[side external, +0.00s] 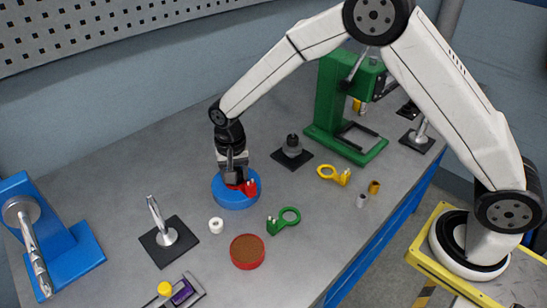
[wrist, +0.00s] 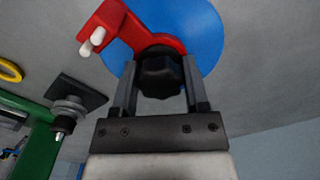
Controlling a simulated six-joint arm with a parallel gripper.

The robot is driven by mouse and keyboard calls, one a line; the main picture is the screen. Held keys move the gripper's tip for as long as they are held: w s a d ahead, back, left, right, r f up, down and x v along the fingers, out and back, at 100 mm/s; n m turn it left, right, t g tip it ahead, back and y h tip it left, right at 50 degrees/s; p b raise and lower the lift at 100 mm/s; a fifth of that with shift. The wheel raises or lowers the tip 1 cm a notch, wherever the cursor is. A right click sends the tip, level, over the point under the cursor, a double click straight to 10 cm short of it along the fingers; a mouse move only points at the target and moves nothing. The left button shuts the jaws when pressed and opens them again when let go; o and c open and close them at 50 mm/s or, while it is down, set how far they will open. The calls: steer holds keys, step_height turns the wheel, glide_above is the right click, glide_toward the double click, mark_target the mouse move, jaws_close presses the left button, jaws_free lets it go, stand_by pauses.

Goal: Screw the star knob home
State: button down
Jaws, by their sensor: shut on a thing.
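The dark star knob (wrist: 160,78) sits in the middle of the wrist view, over a red arm piece with two white pins (wrist: 108,25) on a round blue base (wrist: 205,35). In the side view the blue base (side external: 232,200) stands near the middle of the bench with the red piece (side external: 251,187) on it; the knob is hidden there by my gripper. My gripper (wrist: 158,85) points down at the base, its two fingers shut on the knob from both sides. The knob's thread and seat are hidden.
A white ring (side external: 216,225), a red round dish (side external: 247,252) and a green ringed part (side external: 285,219) lie in front. A yellow ringed part (side external: 335,174) and a black-based fixture (side external: 292,151) are to the right. A green press (side external: 330,120) stands behind, a blue stand (side external: 70,255) far left.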

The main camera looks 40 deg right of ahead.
steer(key=m, duration=0.5)
stand_by(0.3)
jaws_free()
